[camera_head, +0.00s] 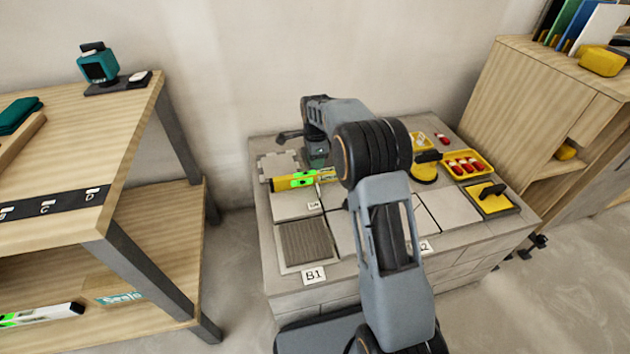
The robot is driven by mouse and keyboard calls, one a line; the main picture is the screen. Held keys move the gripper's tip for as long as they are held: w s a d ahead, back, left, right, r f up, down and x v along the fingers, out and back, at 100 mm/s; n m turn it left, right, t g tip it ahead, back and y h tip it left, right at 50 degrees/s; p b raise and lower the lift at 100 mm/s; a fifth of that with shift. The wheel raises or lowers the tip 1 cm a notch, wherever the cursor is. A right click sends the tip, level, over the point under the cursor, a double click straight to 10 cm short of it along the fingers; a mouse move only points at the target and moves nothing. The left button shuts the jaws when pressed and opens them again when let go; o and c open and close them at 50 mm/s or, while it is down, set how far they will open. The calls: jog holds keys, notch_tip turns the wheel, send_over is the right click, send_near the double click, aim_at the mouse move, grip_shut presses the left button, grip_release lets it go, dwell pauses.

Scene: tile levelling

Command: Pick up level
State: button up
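A yellow level (296,181) with bright green vials lies roughly level over the back left of the tiled block (292,265). Its right end runs up to my arm and is partly hidden behind it. I cannot tell whether it rests on the tiles or is raised. My gripper is at the far end of my arm, around the level's right half. Its fingers are hidden by my own arm links, so its grip on the level does not show. A second, white level (60,312) with green vials lies on the lower shelf at left.
A wooden workbench (60,180) stands at left with a teal device (98,64) on it. On the block's right are a yellow tray (468,163) with red-and-white items and a yellow-black float (493,197). A wooden cabinet (545,90) stands at right. Bare floor separates bench and block.

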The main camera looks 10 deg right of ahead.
aim_at(316, 172)
jog(key=shift+s+f+b, duration=0.1)
jog(key=shift+f+b, duration=1.7)
jog(key=shift+f, duration=1)
jog(key=shift+r, duration=0.1)
grip_shut()
